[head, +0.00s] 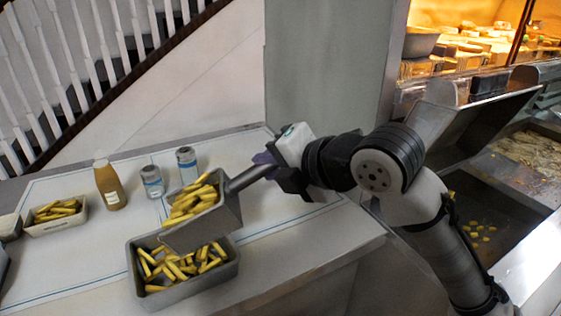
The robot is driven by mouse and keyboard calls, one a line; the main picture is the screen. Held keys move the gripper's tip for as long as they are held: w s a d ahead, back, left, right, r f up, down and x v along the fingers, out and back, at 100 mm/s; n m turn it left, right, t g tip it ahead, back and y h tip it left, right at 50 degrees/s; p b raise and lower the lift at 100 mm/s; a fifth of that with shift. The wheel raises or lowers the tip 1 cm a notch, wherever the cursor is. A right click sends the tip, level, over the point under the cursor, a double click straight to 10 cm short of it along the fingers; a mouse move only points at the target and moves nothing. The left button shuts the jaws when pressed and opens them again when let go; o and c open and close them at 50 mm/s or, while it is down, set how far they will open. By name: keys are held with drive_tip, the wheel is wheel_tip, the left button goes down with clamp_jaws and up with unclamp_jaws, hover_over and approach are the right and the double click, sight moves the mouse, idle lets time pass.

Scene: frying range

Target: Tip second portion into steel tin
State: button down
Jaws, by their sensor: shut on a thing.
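My gripper (274,170) is shut on the grey handle (250,179) of a metal scoop (215,226). The scoop holds a heap of yellow chips (190,203) and is tilted, its near edge low. It hangs over the back right part of the steel tin (198,288), a grey rectangular tin near the counter's front edge. Chips (172,266) lie in the tin. The scoop hides the tin's back right part. I cannot tell whether scoop and tin touch.
A pale tray with chips (57,227) stands at the left. A brown sauce bottle (109,185) and two shakers (152,182), (187,165) stand behind the tin. The fryer (482,214) is at the right. Counter space right of the tin is clear.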

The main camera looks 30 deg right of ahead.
drive_tip(key=a+r+p, duration=0.1)
drive_tip(key=w+a+r+n+h+p, duration=0.1)
drive_tip(key=a+r, duration=0.1)
drive_tip(key=a+r+g+h+p, duration=0.1)
drive_tip(key=a+r+p, duration=0.1)
drive_tip(key=shift+w+a+n, duration=0.2)
drive_tip(key=shift+w+n, duration=0.05)
drive_tip(key=shift+n, duration=0.15)
drive_tip(key=shift+w+a+r+h+p, duration=0.2)
drive_tip(key=shift+a+r+h+p, duration=0.2)
drive_tip(key=shift+a+p, duration=0.25)
